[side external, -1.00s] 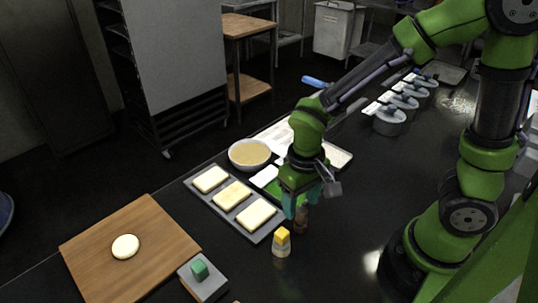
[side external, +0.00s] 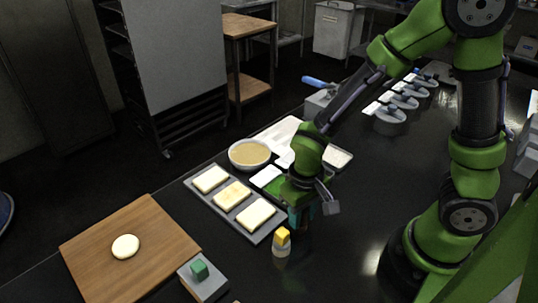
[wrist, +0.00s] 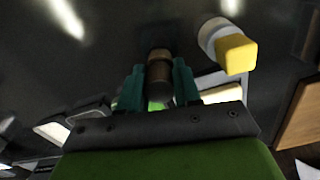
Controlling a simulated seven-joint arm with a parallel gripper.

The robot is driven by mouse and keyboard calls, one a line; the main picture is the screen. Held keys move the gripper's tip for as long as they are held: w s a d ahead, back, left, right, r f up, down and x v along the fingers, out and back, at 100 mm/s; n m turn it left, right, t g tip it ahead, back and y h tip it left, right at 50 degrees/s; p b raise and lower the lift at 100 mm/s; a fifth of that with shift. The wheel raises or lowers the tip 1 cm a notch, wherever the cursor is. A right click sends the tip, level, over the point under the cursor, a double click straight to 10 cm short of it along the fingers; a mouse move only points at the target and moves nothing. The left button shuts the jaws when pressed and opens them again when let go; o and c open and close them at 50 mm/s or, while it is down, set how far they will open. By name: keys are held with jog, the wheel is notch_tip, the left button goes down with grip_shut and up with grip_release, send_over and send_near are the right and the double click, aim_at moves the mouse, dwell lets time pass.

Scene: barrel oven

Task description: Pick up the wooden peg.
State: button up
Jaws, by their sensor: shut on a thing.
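The wooden peg (wrist: 159,68) is a short brown cylinder with a darker end, between the two teal fingers in the wrist view. My gripper (wrist: 158,82) is shut on it, with one finger on each side. In the side external view my gripper (side external: 301,215) points down at the dark counter, just right of the sandwich tray. There the fingers hide most of the peg, and I cannot tell whether its base touches the counter.
A white holder with a yellow block (side external: 282,236) stands close by, front left of my gripper. The counter to the right is mostly clear.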

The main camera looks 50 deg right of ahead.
notch_tip(320, 180, up, 9)
jog(key=shift+r, duration=0.1)
jog(key=shift+w+d, duration=0.1)
jog(key=shift+d, duration=0.2)
jog(key=w+d+m, duration=0.1)
jog(key=w+d, duration=0.1)
jog(key=w, duration=0.5)
jog(key=w+d+f+m, duration=0.1)
jog(key=w+d+m, duration=0.1)
jog(key=w, duration=0.4)
jog(key=w+d+f+m, duration=0.1)
jog(key=w+d, duration=0.2)
jog(key=w, duration=0.4)
jog(key=shift+w+f+m, duration=0.1)
jog(key=shift+w+m, duration=0.2)
jog(key=shift+m, duration=0.1)
jog(key=w+d+r+m, duration=0.1)
jog(key=w+r, duration=0.1)
jog(key=w, duration=0.3)
jog(key=shift+d+f, duration=0.1)
jog(key=shift+f, duration=2.7)
jog(key=shift+f, duration=0.65)
jog(key=shift+r, duration=0.1)
